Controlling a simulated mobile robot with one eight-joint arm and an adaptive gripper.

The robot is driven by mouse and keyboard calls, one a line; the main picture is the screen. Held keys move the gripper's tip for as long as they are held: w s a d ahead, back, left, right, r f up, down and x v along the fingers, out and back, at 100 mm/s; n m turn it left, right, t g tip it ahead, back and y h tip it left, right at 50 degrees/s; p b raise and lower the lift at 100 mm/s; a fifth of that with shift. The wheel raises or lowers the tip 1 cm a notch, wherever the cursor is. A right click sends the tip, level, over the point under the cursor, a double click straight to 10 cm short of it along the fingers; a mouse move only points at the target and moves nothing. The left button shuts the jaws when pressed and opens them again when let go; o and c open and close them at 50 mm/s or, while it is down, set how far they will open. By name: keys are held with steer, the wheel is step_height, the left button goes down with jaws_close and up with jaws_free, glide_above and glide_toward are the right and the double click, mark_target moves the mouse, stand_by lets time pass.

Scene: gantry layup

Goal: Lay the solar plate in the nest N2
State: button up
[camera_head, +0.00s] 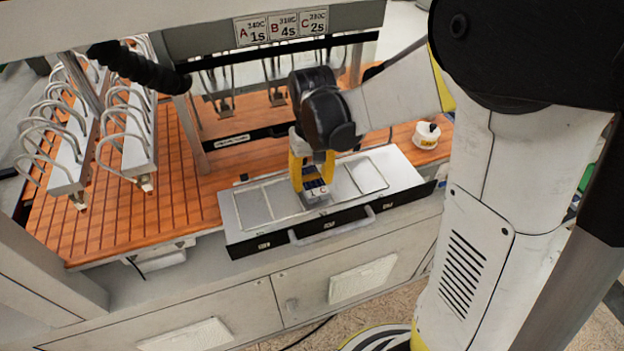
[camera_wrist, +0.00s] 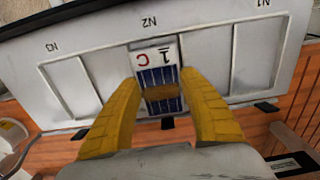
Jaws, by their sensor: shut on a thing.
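My gripper (camera_head: 312,170) is shut on the solar plate, with its yellow fingers on either side of it. The solar plate (camera_head: 316,188) has dark blue cells and a white end marked "1 C". In the wrist view, the plate (camera_wrist: 160,75) has a brown bar across it between the fingertips. It is over the middle of the white tray (camera_wrist: 105,65), in line with the upside-down N2 mark (camera_wrist: 149,21). The N2 nest outline is mostly hidden under the plate and gripper. I cannot tell whether the plate touches the tray.
The tray (camera_head: 405,170) also has outlined nests on both sides, N3 (camera_wrist: 53,46) and N1 (camera_wrist: 263,4), which look empty. A black front with a grey handle (camera_head: 332,228) edges it. A sign (camera_head: 282,27) hangs above. A white round item (camera_head: 427,135) stands right. Hooped racks (camera_head: 130,135) stand left.

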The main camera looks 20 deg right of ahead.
mark_target(312, 180)
steer(key=shift+f+b, duration=0.8)
steer(key=o, duration=1.4)
step_height(312, 180, up, 12)
